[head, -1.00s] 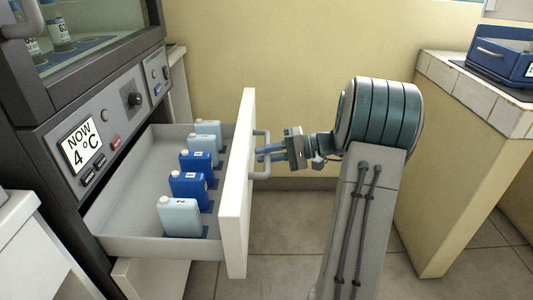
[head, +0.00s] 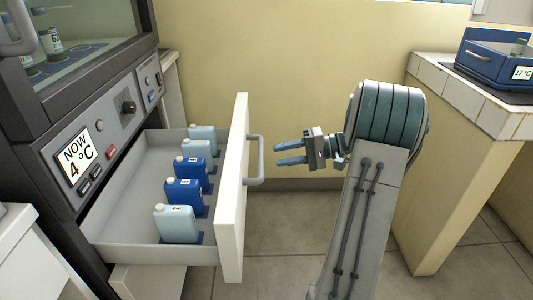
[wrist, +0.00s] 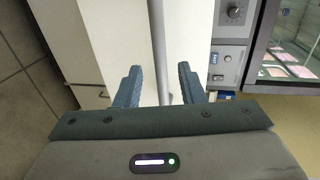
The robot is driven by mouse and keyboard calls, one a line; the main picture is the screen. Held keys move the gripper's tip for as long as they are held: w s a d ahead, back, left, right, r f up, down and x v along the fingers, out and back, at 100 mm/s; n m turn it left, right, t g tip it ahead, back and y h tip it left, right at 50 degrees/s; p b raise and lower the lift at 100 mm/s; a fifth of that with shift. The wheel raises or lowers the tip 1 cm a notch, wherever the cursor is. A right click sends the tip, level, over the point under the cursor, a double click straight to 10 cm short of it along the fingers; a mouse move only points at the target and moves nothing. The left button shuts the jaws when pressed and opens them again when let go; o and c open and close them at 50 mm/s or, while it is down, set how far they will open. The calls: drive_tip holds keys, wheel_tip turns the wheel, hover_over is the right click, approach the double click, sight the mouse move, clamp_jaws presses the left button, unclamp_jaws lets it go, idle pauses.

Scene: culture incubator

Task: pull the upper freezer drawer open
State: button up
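The upper drawer (head: 236,190) stands pulled out from the cabinet below the control panel. Its white front carries a grey bar handle (head: 260,162). Light-blue and dark-blue bottles (head: 184,197) stand in a row inside it.
The panel display (head: 75,157) reads "NOW 4 °C". A glass-fronted chamber (head: 85,35) with vials is above. A tiled counter (head: 470,95) with a blue box (head: 495,62) stands at the right. The floor (head: 285,225) between drawer and counter is clear.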

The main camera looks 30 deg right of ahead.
drive_tip(key=p+v, duration=0.1)
drive_tip(key=v, duration=0.6)
idle(0.3)
drive_tip(key=s+a+r+n+g+h+p, duration=0.1)
drive_tip(key=s+a+r+g+h+p, duration=0.15)
drive_tip(key=a+r+p, duration=0.5)
drive_tip(key=s+a+r+g+h+p, duration=0.2)
drive_tip(key=a+r+g+h+p, duration=0.15)
drive_tip(key=a+r+p, duration=0.4)
drive_tip(key=s+a+r+n+t+h+p, duration=0.1)
drive_tip(key=s+a+r+n+h+p, duration=0.1)
drive_tip(key=s+a+r+h+p, duration=0.2)
drive_tip(key=s+a+r+n+t+h+p, duration=0.1)
drive_tip(key=s+a+r+h+p, duration=0.3)
drive_tip(key=s+r+p, duration=0.4)
wheel_tip(320, 180, up, 2)
drive_tip(key=a+p, duration=0.1)
drive_tip(key=p, duration=0.3)
drive_tip(key=shift+s+a+n, duration=0.15)
drive_tip(key=shift+s+n, duration=0.25)
drive_tip(key=shift+a+r, duration=0.1)
